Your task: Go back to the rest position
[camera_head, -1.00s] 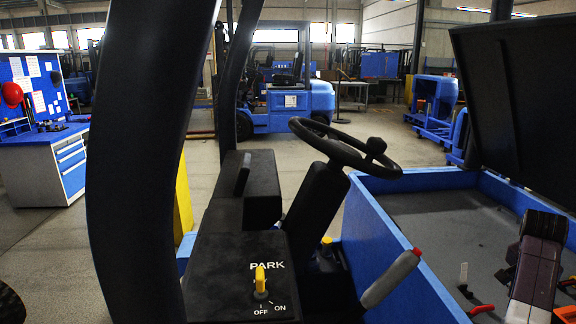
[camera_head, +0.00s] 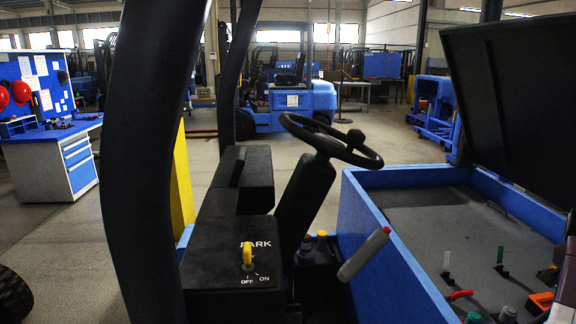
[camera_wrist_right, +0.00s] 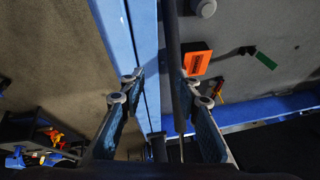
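My right gripper (camera_wrist_right: 163,90) shows in the right wrist view, its two fingers spread apart. A blue edge and a dark bar lie in the picture between the fingers; I see nothing clamped. In the head view only a sliver of my right arm shows at the right edge, and my left gripper is out of view. The forklift's open blue compartment (camera_head: 395,262) is at the right, under a raised black hood (camera_head: 520,110).
A black steering wheel (camera_head: 330,140), a yellow PARK knob (camera_head: 248,256) and a grey lever with a red tip (camera_head: 364,254) are ahead. A thick black pillar (camera_head: 150,150) stands at left. A workbench (camera_head: 50,165) and another blue forklift (camera_head: 290,105) stand beyond open floor.

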